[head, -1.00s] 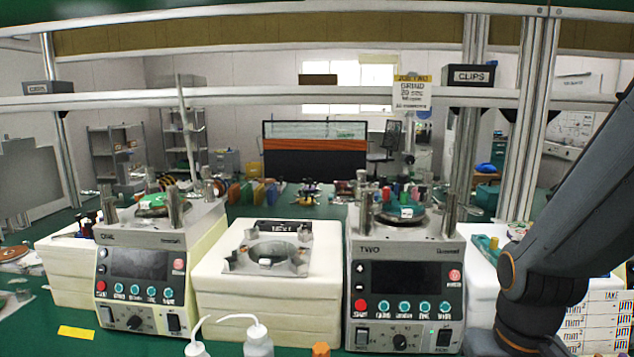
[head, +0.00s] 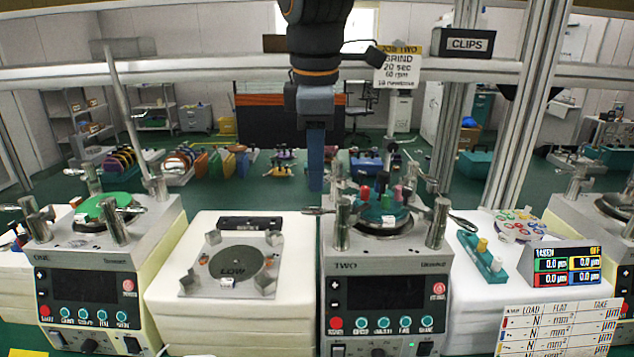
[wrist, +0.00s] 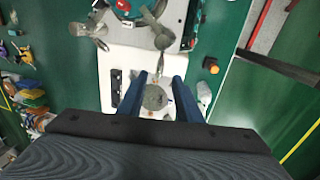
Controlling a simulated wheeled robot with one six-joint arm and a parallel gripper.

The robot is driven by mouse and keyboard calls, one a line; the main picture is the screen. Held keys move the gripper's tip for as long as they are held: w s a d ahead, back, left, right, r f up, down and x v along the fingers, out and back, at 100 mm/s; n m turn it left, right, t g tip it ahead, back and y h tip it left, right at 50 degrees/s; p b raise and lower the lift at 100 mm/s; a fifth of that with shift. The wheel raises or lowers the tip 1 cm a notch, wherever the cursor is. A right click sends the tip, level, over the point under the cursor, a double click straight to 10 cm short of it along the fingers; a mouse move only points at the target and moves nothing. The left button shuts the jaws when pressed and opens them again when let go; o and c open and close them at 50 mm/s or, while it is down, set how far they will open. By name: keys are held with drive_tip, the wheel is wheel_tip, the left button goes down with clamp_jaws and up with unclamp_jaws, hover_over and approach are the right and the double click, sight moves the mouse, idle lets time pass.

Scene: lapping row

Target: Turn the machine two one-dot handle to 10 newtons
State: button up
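Machine two (head: 385,293), a grey unit marked TWO, stands right of centre in the head view with its display dark. On its top are a round teal plate and small coloured handles, including a red one (head: 381,180) and a pink one (head: 398,193). I cannot make out dots on them or any newton reading. My gripper (head: 316,172) hangs pointing down, left of these handles in the picture. In the wrist view, my gripper (wrist: 158,88) has its two blue fingers apart with nothing held; a grey disc shows between them. A machine with a red-topped handle (wrist: 123,6) is at the top.
Machine one (head: 85,293) stands at the left. A white block (head: 180,310) with a plate and a disc marked LOW is between the machines. Metal posts (head: 342,222) rise around machine two's top. A teal holder (head: 480,256) and a colour readout (head: 566,265) are at the right.

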sight(316, 208)
drive_tip(key=shift+w+f+p, duration=0.2)
drive_tip(key=shift+f+p, duration=0.05)
drive_tip(key=shift+f, duration=1)
drive_tip(key=shift+w+f+p, duration=0.25)
drive_tip(key=shift+f+p, duration=0.05)
drive_tip(key=shift+f, duration=0.9)
drive_tip(key=shift+w+f+p, duration=0.2)
drive_tip(key=shift+f+p, duration=0.05)
drive_tip(key=shift+f, duration=1)
clamp_jaws()
